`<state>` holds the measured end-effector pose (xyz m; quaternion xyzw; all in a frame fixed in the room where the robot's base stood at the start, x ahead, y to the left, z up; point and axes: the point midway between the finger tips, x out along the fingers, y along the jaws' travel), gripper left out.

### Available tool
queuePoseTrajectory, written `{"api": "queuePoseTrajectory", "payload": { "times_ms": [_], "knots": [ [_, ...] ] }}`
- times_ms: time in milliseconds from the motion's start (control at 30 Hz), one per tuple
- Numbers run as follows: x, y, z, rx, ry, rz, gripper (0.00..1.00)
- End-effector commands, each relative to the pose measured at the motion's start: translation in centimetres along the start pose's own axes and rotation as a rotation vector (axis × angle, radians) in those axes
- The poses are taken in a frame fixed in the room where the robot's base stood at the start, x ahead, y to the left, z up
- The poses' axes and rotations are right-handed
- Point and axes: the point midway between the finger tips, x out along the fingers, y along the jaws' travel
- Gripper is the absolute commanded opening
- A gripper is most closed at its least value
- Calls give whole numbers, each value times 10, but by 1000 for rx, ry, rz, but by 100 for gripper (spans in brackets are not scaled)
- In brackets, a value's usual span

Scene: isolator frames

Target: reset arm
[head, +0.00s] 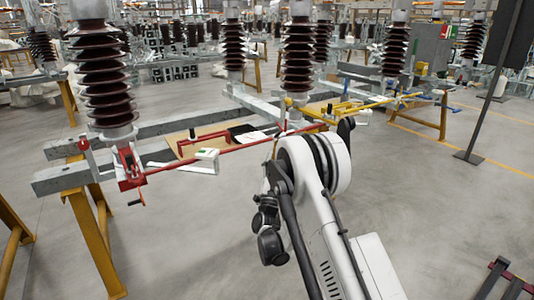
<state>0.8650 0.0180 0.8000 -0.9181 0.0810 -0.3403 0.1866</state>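My white and black arm rises from the bottom of the head view and bends at a large round joint in the middle, in front of the isolator frame (150,128). My gripper cannot be made out; the far end of the arm is hidden behind its own links. The frame carries brown ribbed insulators (103,75) on grey beams. A red rod (235,148) runs along its front, and a yellow rod (350,108) continues to the right.
Yellow trestle legs (95,245) stand under the frame at left, and another yellow trestle (420,122) at right. A dark post on a flat base (468,157) stands at right. A dark red frame piece (505,280) lies at bottom right. The floor at right is mostly clear.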

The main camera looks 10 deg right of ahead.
Motion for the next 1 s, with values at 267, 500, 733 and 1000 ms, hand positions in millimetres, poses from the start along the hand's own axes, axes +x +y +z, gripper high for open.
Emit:
{"api": "queuePoseTrajectory", "payload": {
  "times_ms": [267, 500, 733, 1000],
  "knots": [
    [36, -31, -28, -23, -125, -46, 29],
    [62, -62, -63, -59, -289, -95, 29],
    [67, -83, -100, -98, -449, -129, 29],
    [50, -98, -146, -146, -638, -154, 29]
  ]
}}
